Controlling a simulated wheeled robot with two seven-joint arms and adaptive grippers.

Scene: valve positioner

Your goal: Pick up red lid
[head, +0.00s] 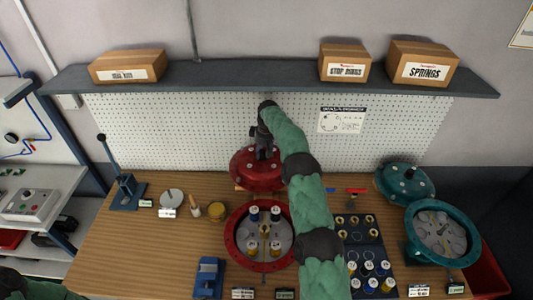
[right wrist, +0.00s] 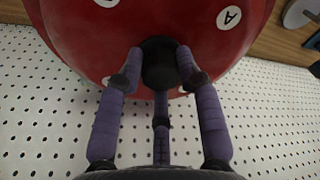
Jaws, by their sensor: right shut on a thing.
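The red lid (head: 257,172) is in the middle of the head view, behind the red round housing (head: 239,258) and in front of the pegboard. My right gripper (head: 264,152) is on top of the lid. In the right wrist view, the fingers of my right gripper (right wrist: 160,62) are closed around a dark round knob on the red lid (right wrist: 90,45). I cannot tell whether the lid touches the bench. The red housing is open and holds several small labelled parts. My left gripper is not in view; only a piece of my left arm shows at the lower left.
A teal lid (head: 405,182) and an open teal housing (head: 439,232) stand at the right. A dark tray (head: 343,237) of small parts lies right of my arm. A lever press (head: 128,192) and a blue vise (head: 208,279) stand on the left half. A shelf (head: 215,75) with boxes hangs above.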

